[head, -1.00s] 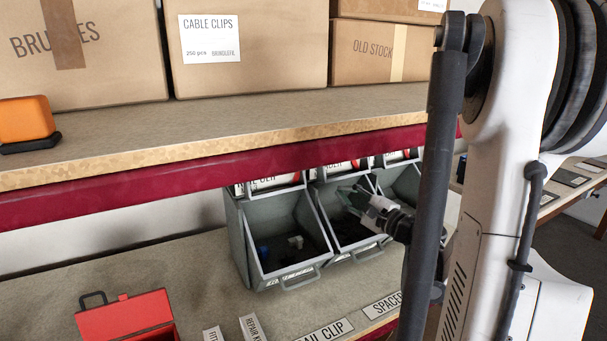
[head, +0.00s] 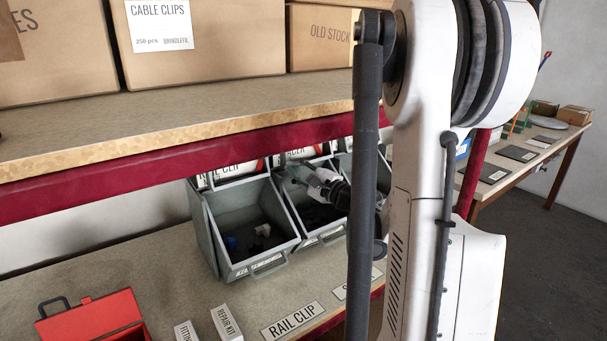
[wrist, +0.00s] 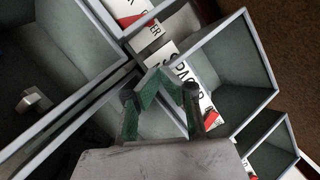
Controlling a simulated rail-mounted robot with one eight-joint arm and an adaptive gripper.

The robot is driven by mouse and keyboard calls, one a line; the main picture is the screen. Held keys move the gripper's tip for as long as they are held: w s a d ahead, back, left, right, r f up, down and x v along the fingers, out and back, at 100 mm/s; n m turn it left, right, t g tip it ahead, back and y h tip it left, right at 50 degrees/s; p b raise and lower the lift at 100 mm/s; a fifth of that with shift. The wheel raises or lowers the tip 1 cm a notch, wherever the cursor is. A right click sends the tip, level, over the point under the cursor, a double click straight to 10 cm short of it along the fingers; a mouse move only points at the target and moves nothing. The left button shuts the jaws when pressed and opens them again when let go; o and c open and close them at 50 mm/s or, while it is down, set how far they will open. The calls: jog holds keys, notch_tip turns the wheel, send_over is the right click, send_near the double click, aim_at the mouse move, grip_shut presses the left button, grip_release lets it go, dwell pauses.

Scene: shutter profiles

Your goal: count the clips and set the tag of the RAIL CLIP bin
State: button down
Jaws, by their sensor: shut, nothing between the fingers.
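The left grey bin (head: 262,270) carries a partly hidden label ending in CLIP (head: 230,170) behind it. It holds a white piece (head: 262,230), a blue piece (head: 231,242) and dark pieces too small to count. A flat RAIL CLIP tag (head: 291,320) lies on the bench in front. My gripper (head: 285,172) is over the back of the middle bin (head: 325,238). In the wrist view its green fingers (wrist: 158,82) are shut and empty, in front of a SPACER card (wrist: 188,84). A light grey piece (wrist: 36,98) shows in the bin at left.
The red-edged shelf (head: 180,178) runs above the bins and carries cardboard boxes (head: 190,40). A red box (head: 92,318), a REPAIR KIT block (head: 226,322) and another tag (head: 358,284) are on the bench. Bare bench lies left of the bins.

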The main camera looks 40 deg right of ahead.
aim_at(277, 159)
jog(key=w, duration=0.3)
jog(key=shift+w+a+r, duration=0.15)
jog(key=shift+r, duration=0.05)
jog(key=shift+a+r, duration=0.3)
jog(key=shift+a, duration=0.3)
jog(key=shift+a+r, duration=0.3)
jog(key=shift+a, duration=0.25)
jog(key=shift+w+a+r, duration=0.15)
jog(key=shift+a+r, duration=0.1)
jog(key=shift+a, duration=0.35)
jog(key=shift+a+r+n, duration=0.15)
jog(key=shift+n, duration=0.15)
